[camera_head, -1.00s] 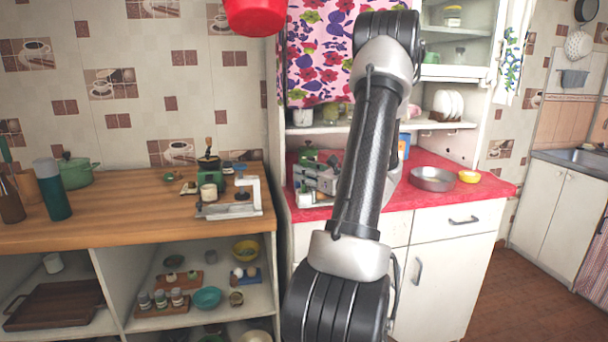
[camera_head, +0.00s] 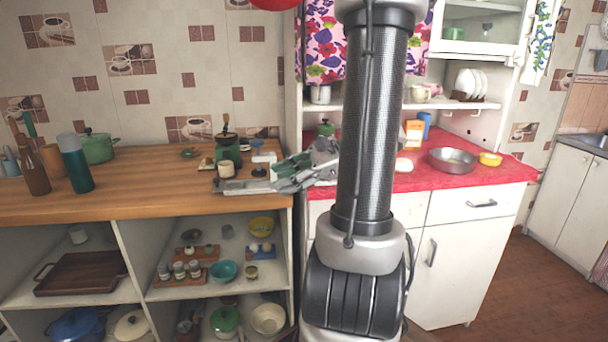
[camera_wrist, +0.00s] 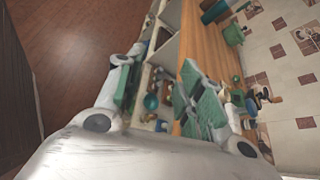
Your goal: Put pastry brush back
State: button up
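My gripper (camera_head: 290,172) is at the right end of the wooden counter, beside the grey-white stand (camera_head: 240,186). In the wrist view its two green-padded fingers (camera_wrist: 160,98) are spread wide apart, and I see nothing held between them. I cannot make out a pastry brush for certain in either view. At the left end of the wooden counter, a brown holder (camera_head: 52,160) stands among upright items, with a green handle (camera_head: 29,124) rising near it. These are too small to tell apart.
The wooden counter (camera_head: 150,175) has a clear middle. A teal bottle (camera_head: 77,166), a green pot (camera_head: 97,149) and a dark green grinder (camera_head: 228,152) stand on it. Shelves below hold bowls and jars. The red counter (camera_head: 455,180) bears a metal pan (camera_head: 452,161).

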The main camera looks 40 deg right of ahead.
jog(key=s+a+n+g+h, duration=0.3)
jog(key=s+a+n+g, duration=0.4)
jog(key=n, duration=0.3)
jog(key=s+d+r+n+t+h, duration=0.2)
jog(key=r+n+h, duration=0.3)
jog(key=n, duration=0.6)
jog(key=shift+s+d+n+t+h, duration=0.25)
jog(key=shift+s+n+t+h, duration=0.05)
jog(key=shift+s+h, duration=0.35)
